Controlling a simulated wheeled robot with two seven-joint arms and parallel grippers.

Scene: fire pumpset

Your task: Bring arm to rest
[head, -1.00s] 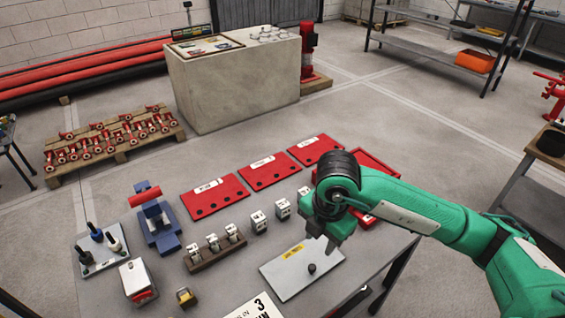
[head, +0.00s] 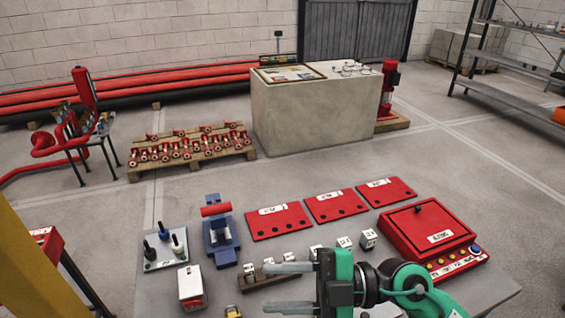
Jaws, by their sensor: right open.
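My right arm is green and black and comes in at the bottom, right of centre. Its gripper (head: 290,287) points left over the front of the grey table (head: 172,222). Its two grey fingers are apart with nothing between them. It hides the front middle of the table, including most of the plate there. My left gripper is not in view.
Behind are a pallet of red fittings (head: 190,150) and a concrete block (head: 300,110).

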